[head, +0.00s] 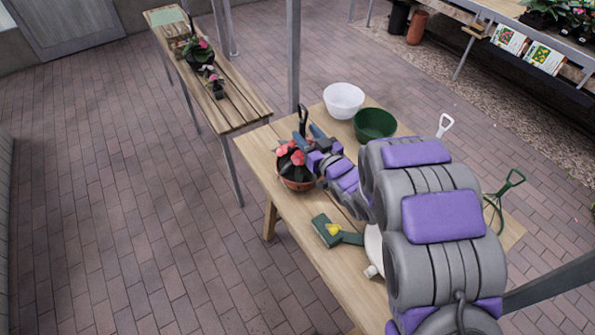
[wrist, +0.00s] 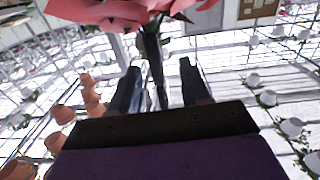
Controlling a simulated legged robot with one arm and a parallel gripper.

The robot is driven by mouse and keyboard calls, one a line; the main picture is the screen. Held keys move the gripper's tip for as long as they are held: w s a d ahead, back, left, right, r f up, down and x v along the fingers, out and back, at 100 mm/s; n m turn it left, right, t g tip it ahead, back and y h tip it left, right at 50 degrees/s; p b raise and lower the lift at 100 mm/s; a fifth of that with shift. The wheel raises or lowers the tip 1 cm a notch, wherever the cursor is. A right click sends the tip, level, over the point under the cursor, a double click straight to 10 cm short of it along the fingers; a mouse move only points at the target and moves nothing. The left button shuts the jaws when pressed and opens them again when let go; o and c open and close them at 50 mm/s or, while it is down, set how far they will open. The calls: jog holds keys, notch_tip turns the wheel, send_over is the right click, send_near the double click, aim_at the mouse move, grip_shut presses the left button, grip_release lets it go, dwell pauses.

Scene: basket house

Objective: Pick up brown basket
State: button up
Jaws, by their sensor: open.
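The brown basket (head: 297,182) stands on the wooden table in the head view. It holds dark foliage and pink-red flowers, and a dark upright handle (head: 303,119) rises above it. My gripper (head: 313,143) is at the basket's upper right, close to the flowers. In the wrist view my gripper (wrist: 160,83) is open, with a dark upright piece (wrist: 153,62), probably the handle, showing between its two fingers. I cannot tell whether it touches either finger. Pink flowers (wrist: 115,12) fill the top of that view. The basket's body is not clear there.
A white bowl (head: 343,101) and a green bowl (head: 375,124) stand behind on the table (head: 262,150). A metal post (head: 293,55) rises behind the table. A narrow plant bench (head: 235,105) is at left; brick floor there is clear.

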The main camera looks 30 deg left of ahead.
aim_at(304, 130)
jog(key=shift+w+d+r+b, duration=0.1)
jog(key=shift+w+r+b, duration=0.05)
jog(key=shift+w+b, duration=0.15)
jog(key=x, duration=0.3)
jog(key=b+x, duration=0.1)
jog(key=shift+s+a+f, duration=0.15)
jog(key=shift+a+f, duration=0.1)
jog(key=shift+a, duration=0.1)
jog(key=shift+c, duration=1.3)
jog(key=shift+d+r, duration=0.15)
jog(key=shift+d, duration=0.3)
jog(key=shift+d+r, duration=0.2)
jog(key=shift+d, duration=0.3)
jog(key=c, duration=0.5)
jog(key=shift+c, duration=0.4)
jog(key=shift+a+f, duration=0.2)
jog(key=shift+a, duration=0.3)
grip_shut()
jog(key=shift+f, duration=0.1)
